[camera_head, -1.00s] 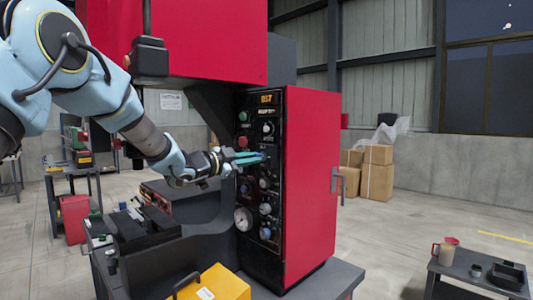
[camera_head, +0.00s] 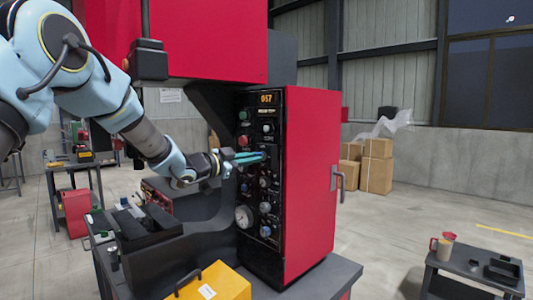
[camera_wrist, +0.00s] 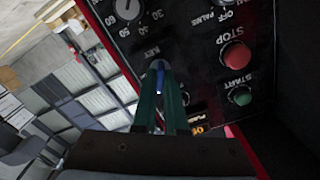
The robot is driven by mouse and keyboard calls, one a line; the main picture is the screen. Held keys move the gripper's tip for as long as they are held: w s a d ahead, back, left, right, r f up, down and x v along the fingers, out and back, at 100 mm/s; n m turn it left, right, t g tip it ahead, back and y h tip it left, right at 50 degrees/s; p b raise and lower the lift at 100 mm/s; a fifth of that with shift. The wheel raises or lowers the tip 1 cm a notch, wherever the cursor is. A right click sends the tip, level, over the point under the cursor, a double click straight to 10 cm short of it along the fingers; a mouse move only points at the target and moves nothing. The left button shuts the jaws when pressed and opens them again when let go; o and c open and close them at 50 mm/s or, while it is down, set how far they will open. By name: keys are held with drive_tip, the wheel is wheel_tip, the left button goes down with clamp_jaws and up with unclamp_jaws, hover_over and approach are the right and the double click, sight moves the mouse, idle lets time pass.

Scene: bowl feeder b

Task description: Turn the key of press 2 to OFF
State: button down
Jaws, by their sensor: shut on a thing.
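The press's black control panel (camera_head: 258,205) is on the front of a red cabinet, under a lit display (camera_head: 266,98). My gripper (camera_head: 258,157) reaches it from the left, teal fingers at the panel's upper middle. In the wrist view my gripper (camera_wrist: 160,66) has its fingers close together on a small key (camera_wrist: 159,80), of which a bluish part shows between them. A label reading KEY is just above the fingertips. The fingers hide most of the key and its position marks, so I cannot tell which way it points.
In the wrist view a red STOP button (camera_wrist: 235,55), a green START button (camera_wrist: 241,96) and a dial (camera_wrist: 127,9) sit near the fingers. A gauge (camera_head: 243,217) is lower on the panel. A yellow box (camera_head: 215,284) stands in front of the press. A small table (camera_head: 470,268) is at right.

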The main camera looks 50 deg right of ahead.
drive_tip(key=shift+n+p, duration=0.9)
drive_tip(key=shift+p, duration=0.05)
drive_tip(key=shift+f+n, duration=0.1)
drive_tip(key=shift+n, duration=0.6)
drive_tip(key=n, duration=0.3)
drive_tip(key=shift+n, duration=0.4)
drive_tip(key=c, duration=0.9)
unclamp_jaws()
drive_tip(key=shift+w+a, duration=0.2)
drive_tip(key=shift+a, duration=3.3)
